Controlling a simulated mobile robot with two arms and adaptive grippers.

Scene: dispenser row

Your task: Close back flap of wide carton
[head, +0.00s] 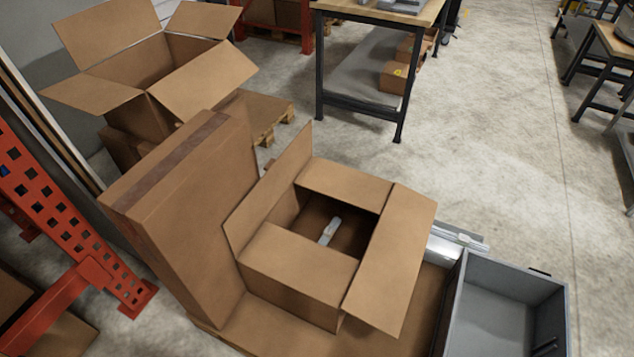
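The wide carton (300,298) stands open-topped in the middle of the head view. Its far flap (344,184) and near flap (299,261) lie folded inward, roughly level, with a gap between them. Its left flap (270,188) stands steeply up beside the opening. Its right flap (393,262) is swung out to the right, off the opening. Through the gap a small whitish item (330,230) shows in the dark inside. The rest of the inside is hidden by the flaps. Neither of my grippers is in the picture.
A tall taped box (190,190) stands close at the carton's left. A grey bin (510,310) and a pale metal item (458,240) are at its right. Behind left is another open carton (150,75); an orange rack (70,220) stands far left. Open floor (490,140) lies behind right.

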